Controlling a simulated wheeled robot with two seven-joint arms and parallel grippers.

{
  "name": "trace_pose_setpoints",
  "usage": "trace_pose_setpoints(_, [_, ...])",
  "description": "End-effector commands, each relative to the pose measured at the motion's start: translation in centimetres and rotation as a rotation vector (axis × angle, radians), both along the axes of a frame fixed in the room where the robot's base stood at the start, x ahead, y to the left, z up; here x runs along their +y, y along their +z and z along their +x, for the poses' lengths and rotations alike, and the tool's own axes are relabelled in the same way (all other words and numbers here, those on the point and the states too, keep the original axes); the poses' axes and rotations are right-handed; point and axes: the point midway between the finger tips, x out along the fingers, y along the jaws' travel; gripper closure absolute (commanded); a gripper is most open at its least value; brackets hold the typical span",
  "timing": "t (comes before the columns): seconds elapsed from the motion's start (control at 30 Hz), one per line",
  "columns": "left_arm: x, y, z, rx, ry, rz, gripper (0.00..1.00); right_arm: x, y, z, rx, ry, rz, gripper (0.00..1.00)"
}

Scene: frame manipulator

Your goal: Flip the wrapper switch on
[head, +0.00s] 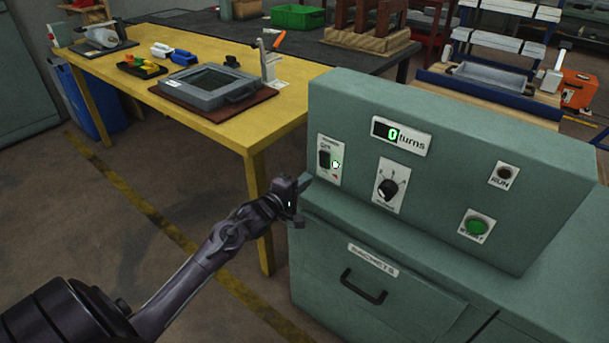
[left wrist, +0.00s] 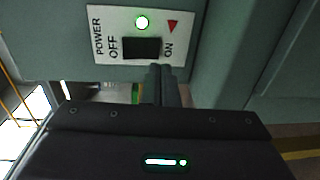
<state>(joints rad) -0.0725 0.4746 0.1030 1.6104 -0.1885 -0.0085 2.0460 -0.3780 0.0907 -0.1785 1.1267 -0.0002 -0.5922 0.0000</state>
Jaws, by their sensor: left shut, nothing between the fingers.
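The wrapper (head: 455,140) is a grey-green cabinet with a sloped control panel. Its dark power switch (head: 324,160) sits on a white plate at the panel's left and also shows in the left wrist view (left wrist: 141,47), between the words OFF and ON. I cannot tell which side of the rocker is pressed. The turns display (head: 392,134) shows a lit green 0. My left gripper (head: 305,183) is shut and empty, just below the switch plate; its fingertips (left wrist: 157,70) appear below the rocker, towards the ON side. Contact is unclear.
The panel also carries a black knob (head: 388,188), a green button (head: 475,226) and a RUN lamp (head: 503,174). A drawer handle (head: 363,287) sticks out below. A yellow table (head: 220,128) with tools stands at the left. Floor at the left is open.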

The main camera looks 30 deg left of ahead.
Motion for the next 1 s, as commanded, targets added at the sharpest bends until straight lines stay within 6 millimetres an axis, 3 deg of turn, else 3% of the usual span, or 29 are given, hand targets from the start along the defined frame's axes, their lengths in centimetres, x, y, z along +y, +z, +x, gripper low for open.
trace_pose_setpoints(0.2, [0.4,-0.9,-4.5,0.005,0.002,0.001,1.00,-0.1,-0.2,-0.3,0.000,0.001,-0.001,0.64])
trace_pose_setpoints(0.4, [0.7,-1.3,-7.6,0.004,0.002,0.000,1.00,-0.2,-0.3,-0.7,0.000,0.001,-0.001,0.64])
trace_pose_setpoints(0.6, [0.8,-1.4,-8.7,0.001,0.001,0.001,1.00,-0.2,-0.5,-1.0,0.003,0.002,-0.001,0.64])
trace_pose_setpoints(1.0, [0.8,-1.4,-8.8,0.001,0.001,0.001,1.00,-0.2,-0.5,-1.0,0.003,0.002,-0.002,0.64])
